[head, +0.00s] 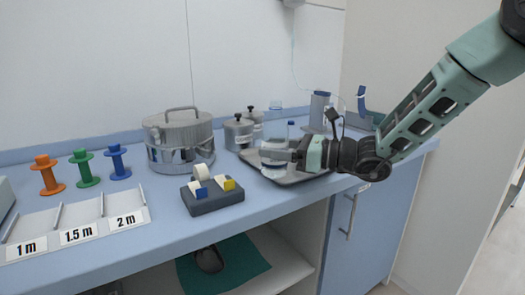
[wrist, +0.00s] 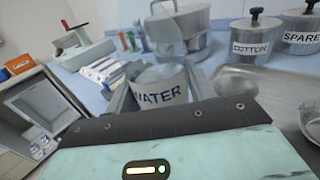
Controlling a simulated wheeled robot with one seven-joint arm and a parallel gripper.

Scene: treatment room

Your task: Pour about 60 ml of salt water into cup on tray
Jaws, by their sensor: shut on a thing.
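My gripper (head: 272,156) is shut on a clear container labelled WATER (wrist: 160,92); any further wording on the label cannot be read. In the head view the container (head: 272,171) looks roughly upright at the tray's left part, and my fingers cover its middle. Whether it touches the tray cannot be told. The metal tray (head: 305,178) lies on the blue counter and also shows in the wrist view (wrist: 232,80). A round metal vessel (wrist: 312,122), cut off by the picture's right edge, is at the tray; I cannot tell if it is the cup. The water level is unclear.
Lidded tins labelled COTTON (wrist: 254,38) and SPARE (wrist: 302,34) stand behind the tray. A large metal pot (head: 178,140) and a dark block with coloured pieces (head: 212,199) are to the left. Coloured spools (head: 83,168) stand farther left. A wall borders the back.

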